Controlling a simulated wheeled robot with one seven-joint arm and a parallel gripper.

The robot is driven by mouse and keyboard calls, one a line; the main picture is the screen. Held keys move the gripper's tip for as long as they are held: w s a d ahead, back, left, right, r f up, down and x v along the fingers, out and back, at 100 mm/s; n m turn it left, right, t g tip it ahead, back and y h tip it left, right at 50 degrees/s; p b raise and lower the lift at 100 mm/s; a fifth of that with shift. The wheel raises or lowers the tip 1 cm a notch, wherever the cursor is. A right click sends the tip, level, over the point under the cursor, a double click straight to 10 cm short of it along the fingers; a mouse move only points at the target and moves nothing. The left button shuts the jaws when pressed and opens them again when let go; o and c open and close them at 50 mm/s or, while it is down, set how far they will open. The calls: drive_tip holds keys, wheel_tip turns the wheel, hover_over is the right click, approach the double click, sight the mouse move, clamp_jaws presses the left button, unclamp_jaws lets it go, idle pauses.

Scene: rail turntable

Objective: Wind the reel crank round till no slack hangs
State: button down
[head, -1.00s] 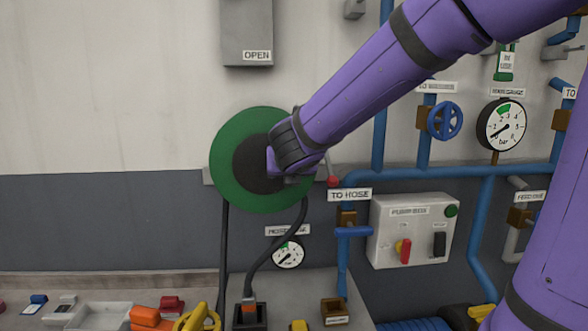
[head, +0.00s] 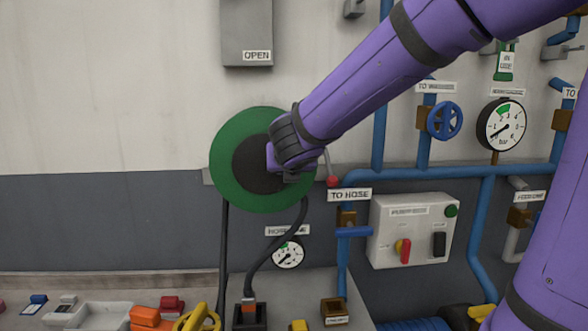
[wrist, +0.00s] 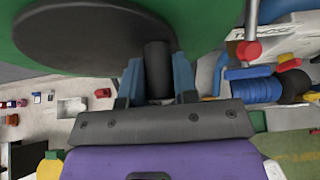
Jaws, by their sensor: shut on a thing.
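The reel (head: 229,174) is a green disc with a dark hub (head: 245,165), mounted on the wall left of centre in the head view. My purple arm covers the right part of its hub. In the wrist view the green reel (wrist: 215,22) and the dark hub (wrist: 70,38) fill the top. The crank handle (wrist: 158,68) is a dark upright cylinder there. My gripper (wrist: 158,85) is shut on it, one blue finger on each side. Black hose (head: 276,243) hangs from the reel on the right, curving to a dark holder below; another length (head: 224,245) hangs on the left.
A red-knobbed lever (head: 332,182) sticks out just right of the reel. Blue pipes (head: 440,173), a pump box (head: 412,232) and a blue valve wheel (head: 444,120) are to the right. A bench below holds a tray (head: 100,316) and several small items. The wall left of the reel is clear.

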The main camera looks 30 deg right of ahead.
drive_tip(key=shift+r, duration=0.35)
drive_tip(key=shift+a, duration=0.1)
drive_tip(key=shift+w+a+r, duration=0.1)
drive_tip(key=shift+a+r, duration=0.1)
drive_tip(key=shift+r, duration=0.45)
drive_tip(key=shift+r, duration=0.1)
drive_tip(key=shift+w+a+r, duration=0.15)
drive_tip(key=shift+a+r, duration=0.3)
drive_tip(key=shift+r, duration=0.05)
drive_tip(key=shift+a, duration=0.2)
